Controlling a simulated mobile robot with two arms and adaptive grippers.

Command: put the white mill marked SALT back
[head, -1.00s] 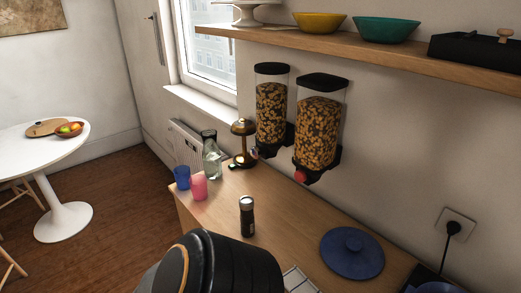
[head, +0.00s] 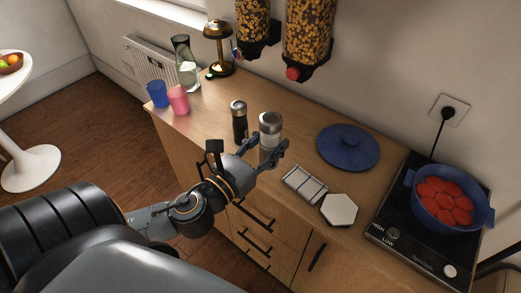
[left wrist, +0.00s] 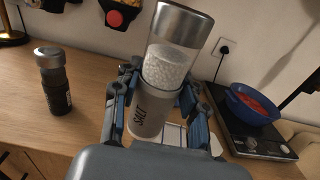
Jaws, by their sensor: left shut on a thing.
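The white mill marked SALT (head: 270,124) has a silver cap and a clear upper part. In the left wrist view the mill (left wrist: 168,72) shows white grains and the lettering on its lower body. My left gripper (head: 254,156) is shut on its lower body, with fingers on both sides, as the left wrist view also shows (left wrist: 157,105). The mill is over the counter near its front edge; whether its base touches the wood is hidden. A dark mill (head: 240,123) stands upright just left of it. My right gripper is not in view.
On the counter (head: 205,118) are a small pale rack (head: 304,185), a white hexagonal piece (head: 339,209), a blue lid (head: 348,147) and a hob (head: 399,226) with a blue pot (head: 479,216). Cups and a carafe (head: 187,66) stand left. Dispensers (head: 307,35) hang behind.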

